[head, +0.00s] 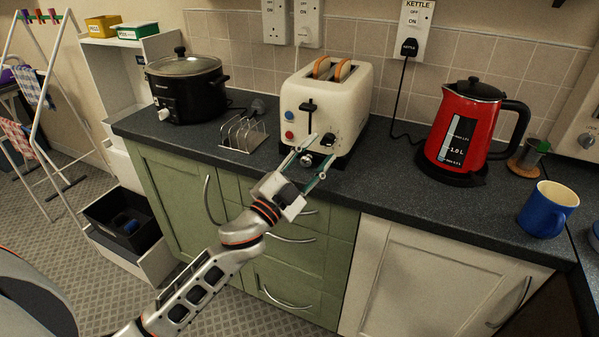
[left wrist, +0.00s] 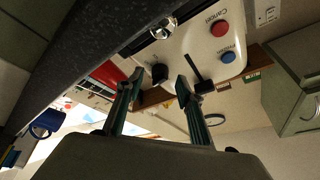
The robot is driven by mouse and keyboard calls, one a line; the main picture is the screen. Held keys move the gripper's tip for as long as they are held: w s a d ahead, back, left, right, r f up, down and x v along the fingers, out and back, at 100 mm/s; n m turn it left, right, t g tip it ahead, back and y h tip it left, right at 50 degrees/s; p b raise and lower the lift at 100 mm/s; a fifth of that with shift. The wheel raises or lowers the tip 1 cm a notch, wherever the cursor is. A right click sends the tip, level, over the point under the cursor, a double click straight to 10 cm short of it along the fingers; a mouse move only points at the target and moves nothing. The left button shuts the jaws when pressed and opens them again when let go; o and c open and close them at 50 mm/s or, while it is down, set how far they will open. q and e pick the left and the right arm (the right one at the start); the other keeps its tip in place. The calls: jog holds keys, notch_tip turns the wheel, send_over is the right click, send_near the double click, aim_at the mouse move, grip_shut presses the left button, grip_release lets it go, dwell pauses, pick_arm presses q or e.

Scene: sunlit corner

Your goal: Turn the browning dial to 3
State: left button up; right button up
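The cream toaster (head: 355,100) stands on the dark worktop with bread in its slots. The black knob (head: 328,139), apparently the browning dial, is low at the front right. It also shows in the left wrist view (left wrist: 158,74), between my fingertips in the picture. My left gripper (head: 320,149) is open before the toaster's lower front. I cannot tell whether it touches the knob, and the dial's setting is unreadable. My right gripper is not in view.
A silver knob (head: 306,160) sits at the toaster's base, close to my fingers. A wire toast rack (head: 243,133) and a black slow cooker (head: 187,92) stand left. A red kettle (head: 462,130) and a blue mug (head: 546,211) stand right. The worktop between toaster and kettle is mostly clear.

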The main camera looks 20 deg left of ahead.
pick_arm(q)
jog(key=v, duration=1)
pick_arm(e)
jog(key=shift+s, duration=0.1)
pick_arm(q)
jog(key=shift+w, duration=0.1)
jog(key=s+f+n+g+y+p, duration=0.1)
jog(key=s+f+n+g, duration=0.15)
jog(key=f, duration=0.55)
jog(key=s+f+n+g+y+p, duration=0.1)
jog(key=s+f+n+y, duration=0.15)
jog(key=f, duration=0.55)
jog(key=s+d+f+n+g, duration=0.1)
jog(key=s+f+n+g, duration=0.1)
jog(key=s+f, duration=0.6)
jog(key=s+d+f+n+g+p, duration=0.1)
jog(key=s+f+g, duration=0.3)
jog(key=s+f, duration=0.5)
jog(key=shift+d+f+n+g, duration=0.35)
jog(key=shift+d+n, duration=0.05)
jog(key=shift+d, duration=0.35)
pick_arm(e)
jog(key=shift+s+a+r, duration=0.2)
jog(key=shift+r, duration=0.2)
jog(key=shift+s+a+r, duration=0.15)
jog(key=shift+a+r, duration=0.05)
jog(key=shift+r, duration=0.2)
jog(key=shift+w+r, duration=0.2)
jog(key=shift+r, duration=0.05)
